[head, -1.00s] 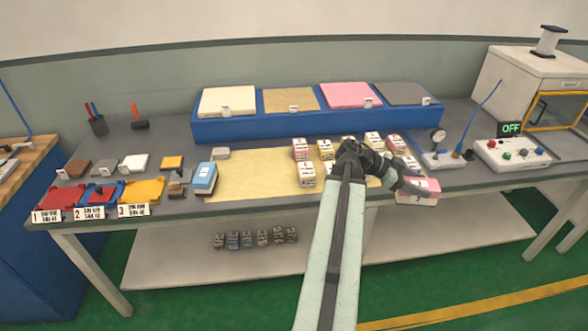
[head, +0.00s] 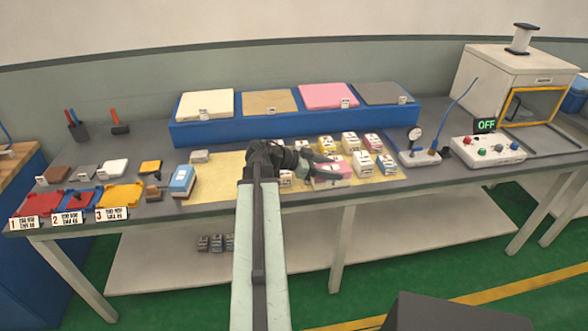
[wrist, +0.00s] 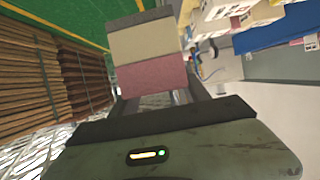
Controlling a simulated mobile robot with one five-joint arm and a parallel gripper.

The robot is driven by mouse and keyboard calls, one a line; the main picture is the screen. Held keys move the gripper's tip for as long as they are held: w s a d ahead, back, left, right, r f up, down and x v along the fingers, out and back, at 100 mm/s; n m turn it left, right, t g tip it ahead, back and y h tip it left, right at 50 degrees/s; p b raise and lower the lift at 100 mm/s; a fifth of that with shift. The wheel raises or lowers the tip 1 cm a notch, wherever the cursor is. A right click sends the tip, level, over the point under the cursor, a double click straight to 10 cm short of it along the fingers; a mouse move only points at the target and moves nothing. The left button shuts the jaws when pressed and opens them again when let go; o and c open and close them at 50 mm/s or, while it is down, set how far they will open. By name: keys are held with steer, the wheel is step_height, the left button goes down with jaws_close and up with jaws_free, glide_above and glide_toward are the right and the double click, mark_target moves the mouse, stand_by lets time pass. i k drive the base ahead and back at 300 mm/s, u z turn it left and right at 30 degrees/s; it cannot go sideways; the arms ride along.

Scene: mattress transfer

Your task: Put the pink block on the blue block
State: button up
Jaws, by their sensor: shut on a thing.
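My gripper (head: 322,160) is shut on the pink block (head: 330,178), over the front part of the table, right of centre. In the wrist view the pink block (wrist: 152,78) sits between the fingers and shows pink, beige and dark layers. The blue block cannot be made out in the wrist view. My arm hides part of the mat.
Several small labelled blocks (head: 349,142) stand behind and right of the held block. The yellow mat (head: 215,178) is bare beside the blue block. Red, blue and yellow trays (head: 122,194) lie at the left. A blue rack (head: 290,127) stands behind.

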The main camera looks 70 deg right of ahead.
mark_target(181, 175)
steer(key=z, duration=0.05)
steer(key=i, duration=0.95)
steer(key=u, duration=0.05)
